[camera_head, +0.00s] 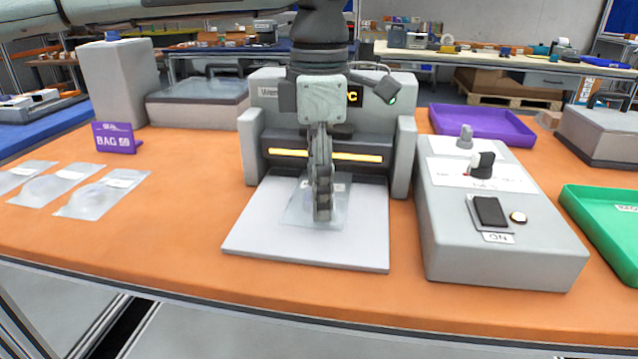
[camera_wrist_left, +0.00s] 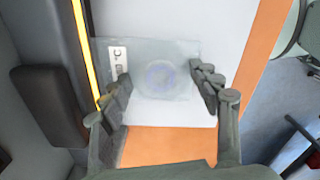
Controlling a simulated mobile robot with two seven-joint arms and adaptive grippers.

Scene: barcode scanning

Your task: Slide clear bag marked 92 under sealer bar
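A clear bag (camera_head: 302,208) lies on the white plate (camera_head: 265,235) in front of the grey sealer (camera_head: 405,160), whose bar has a glowing yellow strip (camera_head: 355,157). A white label shows near the bag's sealer-side edge, but its number is unreadable. In the left wrist view the bag (camera_wrist_left: 160,78) has a round item inside, and its label edge is close to the strip (camera_wrist_left: 88,55); I cannot tell whether it is under the bar. My left gripper (camera_head: 322,212) points down over the bag. Its fingers are spread at the bag's two sides. My right gripper is not seen.
Several other clear bags (camera_head: 100,194) lie at the left near a purple "BAG" sign (camera_head: 117,138). A grey control box (camera_head: 500,215) with a dark switch stands right of the plate. A purple tray (camera_head: 483,123) and a green tray (camera_head: 605,225) are farther right. The orange front strip is clear.

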